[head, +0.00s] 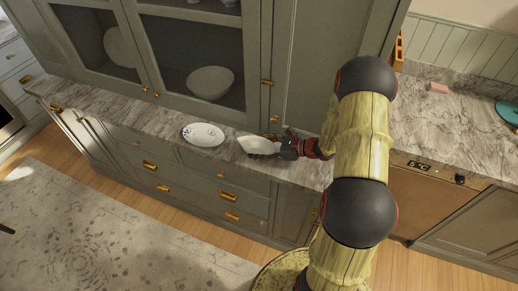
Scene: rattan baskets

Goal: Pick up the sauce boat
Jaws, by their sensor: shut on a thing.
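A white sauce boat (257,146) is at the marble counter, right of a patterned oval plate. My gripper (283,148) reaches in from the right and is shut on the sauce boat's right end. The fingertips are small and partly hidden against it. I cannot tell whether the sauce boat touches the counter or is slightly raised.
The oval plate (203,134) lies on the grey marble counter (140,118). Glass-door cabinets with bowls stand behind. A pink block (439,88) and a teal dish (508,111) are at right.

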